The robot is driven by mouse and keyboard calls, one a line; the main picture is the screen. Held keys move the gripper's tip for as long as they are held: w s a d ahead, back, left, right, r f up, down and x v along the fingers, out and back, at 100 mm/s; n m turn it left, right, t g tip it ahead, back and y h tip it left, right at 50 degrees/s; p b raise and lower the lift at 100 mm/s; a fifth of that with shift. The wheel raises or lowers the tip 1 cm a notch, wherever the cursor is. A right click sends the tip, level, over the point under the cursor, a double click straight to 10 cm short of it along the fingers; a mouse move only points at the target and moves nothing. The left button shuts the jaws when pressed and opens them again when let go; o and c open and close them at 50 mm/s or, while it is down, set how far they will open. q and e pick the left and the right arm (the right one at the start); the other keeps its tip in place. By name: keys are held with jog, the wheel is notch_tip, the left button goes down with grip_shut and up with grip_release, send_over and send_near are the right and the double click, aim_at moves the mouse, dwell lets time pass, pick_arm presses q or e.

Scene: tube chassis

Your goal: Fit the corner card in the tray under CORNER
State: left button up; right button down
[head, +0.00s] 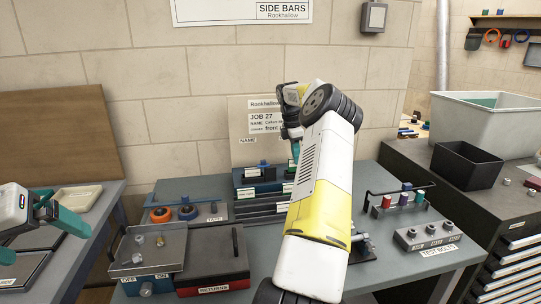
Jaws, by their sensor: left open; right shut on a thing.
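My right arm crosses the middle of the head view, and its gripper (294,151) is at the back of the bench, in front of the job board. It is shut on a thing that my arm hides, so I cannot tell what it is. Dark stacked trays (262,208) with small white labels stand just below that gripper, partly behind my arm. I cannot read a CORNER label or make out the corner card. My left gripper (40,238) is open and empty at the far left, above the left table.
The job board (252,140) reads JOB 27. A TAPE tray (190,210), a switch box (148,255) and a red RETURNS box (213,270) are on the left of the bench. A test bolts block (427,236) and a rack (400,200) are on the right.

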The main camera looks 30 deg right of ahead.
jog(key=shift+f, duration=1.2)
jog(key=c, duration=1.5)
grip_release()
jog(key=shift+o, duration=0.2)
jog(key=r, duration=0.5)
jog(key=a+r, duration=0.1)
jog(key=r, duration=0.1)
jog(key=shift+w+r, duration=0.2)
jog(key=shift+r, duration=0.2)
